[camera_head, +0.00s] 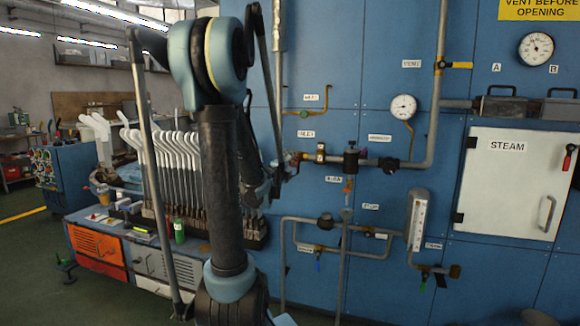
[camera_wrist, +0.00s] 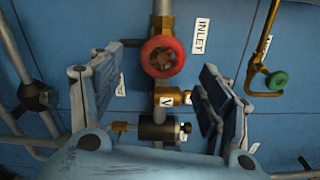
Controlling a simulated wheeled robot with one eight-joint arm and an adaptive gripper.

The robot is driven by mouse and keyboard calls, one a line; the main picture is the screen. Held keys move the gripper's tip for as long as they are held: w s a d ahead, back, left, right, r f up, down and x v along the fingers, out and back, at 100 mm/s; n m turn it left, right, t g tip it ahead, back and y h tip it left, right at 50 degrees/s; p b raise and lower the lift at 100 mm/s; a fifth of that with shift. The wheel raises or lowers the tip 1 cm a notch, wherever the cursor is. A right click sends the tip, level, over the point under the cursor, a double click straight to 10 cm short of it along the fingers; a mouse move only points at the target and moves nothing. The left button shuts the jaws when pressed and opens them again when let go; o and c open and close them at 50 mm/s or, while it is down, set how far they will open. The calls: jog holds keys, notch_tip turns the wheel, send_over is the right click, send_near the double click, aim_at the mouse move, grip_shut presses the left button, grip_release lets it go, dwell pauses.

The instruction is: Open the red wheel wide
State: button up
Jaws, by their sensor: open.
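The red wheel (camera_wrist: 162,56) is a small round handwheel on a brass fitting of a vertical grey pipe, at the upper middle of the wrist view. My gripper (camera_wrist: 159,72) is open, with one finger to the left of the wheel and one to the right. The wheel shows between and beyond the fingertips, and I cannot tell whether either finger touches it. In the head view my gripper (camera_head: 284,177) is at the blue panel, partly behind my arm. The wheel is not clearly visible there.
An INLET label (camera_wrist: 201,36) and a green knob (camera_wrist: 277,81) are right of the wheel. A dark cylindrical fitting (camera_wrist: 158,129) sits below it. In the head view are a gauge (camera_head: 403,107), a white STEAM door (camera_head: 510,185) and a rack of white sock forms (camera_head: 180,160).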

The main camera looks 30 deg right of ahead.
jog(key=shift+v, duration=2.45)
jog(key=s+a+f+n+g+y, duration=0.3)
jog(key=s+a+f+n, duration=0.4)
jog(key=a+n, duration=0.3)
jog(key=s+a+f+n+g+y, duration=0.3)
jog(key=s+a+f+n+y, duration=0.3)
jog(key=a, duration=0.8)
jog(key=s+a+f+n+g+y, duration=0.3)
jog(key=s+a+f+n, duration=0.5)
jog(key=s+a+n, duration=0.3)
jog(key=a+n+y, duration=0.1)
jog(key=n, duration=0.2)
jog(key=shift+a+f+g+y, duration=0.2)
jog(key=shift+a+g+y, duration=0.05)
jog(key=shift+g+y, duration=0.05)
